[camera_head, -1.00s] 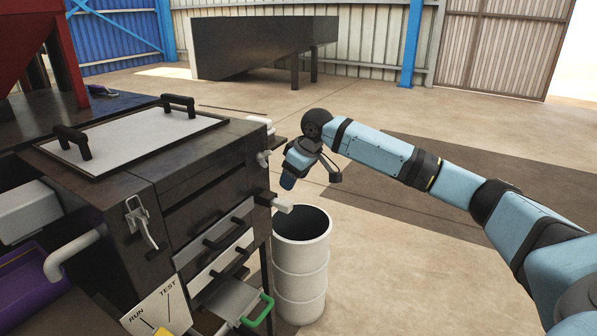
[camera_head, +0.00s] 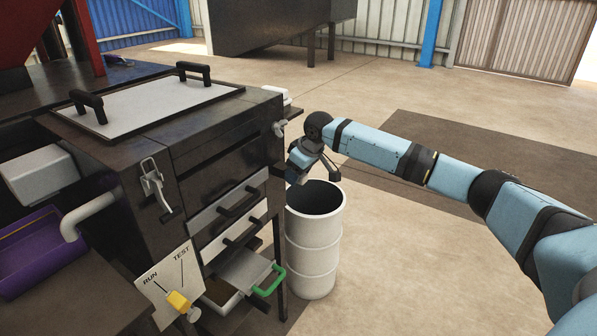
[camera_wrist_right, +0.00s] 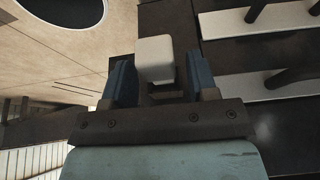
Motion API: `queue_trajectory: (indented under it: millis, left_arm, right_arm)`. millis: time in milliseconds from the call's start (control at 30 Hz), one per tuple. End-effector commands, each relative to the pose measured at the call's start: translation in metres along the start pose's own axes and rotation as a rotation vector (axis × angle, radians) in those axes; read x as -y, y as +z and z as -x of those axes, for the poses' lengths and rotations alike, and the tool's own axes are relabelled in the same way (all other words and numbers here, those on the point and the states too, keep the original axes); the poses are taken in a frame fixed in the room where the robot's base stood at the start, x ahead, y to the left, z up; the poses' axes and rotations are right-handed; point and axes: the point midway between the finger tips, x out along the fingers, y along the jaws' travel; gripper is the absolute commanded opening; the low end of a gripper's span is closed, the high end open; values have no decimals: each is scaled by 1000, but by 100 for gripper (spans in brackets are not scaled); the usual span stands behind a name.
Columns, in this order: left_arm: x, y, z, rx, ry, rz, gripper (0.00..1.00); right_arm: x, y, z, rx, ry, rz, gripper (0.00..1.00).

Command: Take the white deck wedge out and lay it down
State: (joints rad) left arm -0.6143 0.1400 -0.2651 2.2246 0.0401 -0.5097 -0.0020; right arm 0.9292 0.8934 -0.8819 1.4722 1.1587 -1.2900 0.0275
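The white deck wedge (camera_wrist_right: 155,58) shows in the right wrist view as a small white block at the dark edge of the machine. My right gripper (camera_wrist_right: 160,78) is open, with its two blue fingers on either side of the wedge. The left finger looks close to it, and a gap shows on the right; I cannot tell whether either touches. In the head view my right gripper (camera_head: 295,178) points down at the machine's right side, above the drum's near-left rim, and hides the wedge. My left gripper is not in view.
An open white drum (camera_head: 313,255) stands right of the dark machine (camera_head: 130,195). Dark-handled white decks (camera_head: 232,233) and a green-handled tray (camera_head: 268,283) face its front. A RUN/TEST plate (camera_head: 160,285) and purple bin (camera_head: 40,262) are at left. Floor beyond the drum is clear.

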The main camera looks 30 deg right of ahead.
Motion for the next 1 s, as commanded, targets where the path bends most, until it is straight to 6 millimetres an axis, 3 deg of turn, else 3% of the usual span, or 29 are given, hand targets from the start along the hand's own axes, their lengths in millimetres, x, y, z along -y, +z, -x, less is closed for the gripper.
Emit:
queue_trajectory:
  millis: [33, 200, 233, 367, 1000]
  left_arm:
    - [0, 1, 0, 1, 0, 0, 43]
    - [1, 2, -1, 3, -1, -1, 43]
    - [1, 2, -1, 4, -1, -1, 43]
    - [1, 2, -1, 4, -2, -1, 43]
    - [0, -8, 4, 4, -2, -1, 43]
  right_arm:
    - [0, 0, 0, 0, 0, 0, 41]
    - [0, 0, 0, 0, 0, 0, 2]
    - [0, 0, 0, 0, 0, 0, 29]
    - [0, 0, 0, 0, 0, 0, 0]
    - [-1, 13, 6, 1, 1, -1, 0]
